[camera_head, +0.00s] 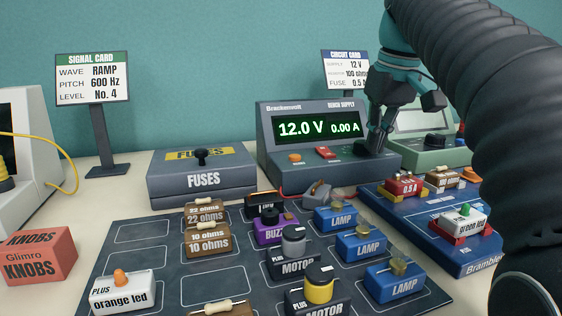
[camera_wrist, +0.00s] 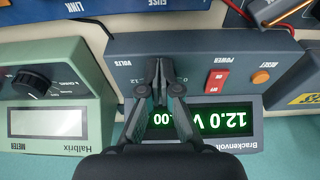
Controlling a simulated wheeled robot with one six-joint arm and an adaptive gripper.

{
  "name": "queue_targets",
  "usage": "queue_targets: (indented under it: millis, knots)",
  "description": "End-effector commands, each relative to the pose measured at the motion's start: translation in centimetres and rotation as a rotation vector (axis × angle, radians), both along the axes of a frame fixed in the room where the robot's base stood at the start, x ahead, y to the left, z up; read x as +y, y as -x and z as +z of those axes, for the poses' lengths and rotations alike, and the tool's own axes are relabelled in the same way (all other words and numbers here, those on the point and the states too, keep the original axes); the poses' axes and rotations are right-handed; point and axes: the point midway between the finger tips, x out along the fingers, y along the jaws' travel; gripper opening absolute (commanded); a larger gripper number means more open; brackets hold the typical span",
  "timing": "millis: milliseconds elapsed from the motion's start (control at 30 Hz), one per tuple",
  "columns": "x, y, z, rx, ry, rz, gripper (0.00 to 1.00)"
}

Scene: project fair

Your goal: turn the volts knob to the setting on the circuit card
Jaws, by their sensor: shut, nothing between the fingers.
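The bench supply (camera_head: 320,120) stands at the back centre, its green display reading 12.0 V and 0.00 A. It also shows upside down in the wrist view (camera_wrist: 120,72). The circuit card (camera_head: 344,68) behind it reads 12 V, 100 ohms and FUSE 0.5 A, partly covered by my arm. My gripper (camera_head: 376,148) points down at the right end of the supply's front. The knob itself is hidden by the fingers.
The red power switch (camera_wrist: 218,80) and orange reset button (camera_wrist: 260,76) sit beside the fingers. The green meter (camera_wrist: 50,100) stands close by. A fuses box (camera_head: 202,175) is left of the supply, and a tray of parts (camera_head: 150,228) lies in front.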

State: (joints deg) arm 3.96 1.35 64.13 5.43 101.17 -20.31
Motion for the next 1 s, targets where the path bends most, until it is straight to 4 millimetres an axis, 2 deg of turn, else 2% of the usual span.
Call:
queue_targets:
  millis: [433, 1000]
  knots:
    - [-0.3, 0.7, 0.4, -0.001, 0.000, 0.000, 0.00]
    - [-0.3, 0.7, 5.6, -0.001, 0.001, 0.000, 0.00]
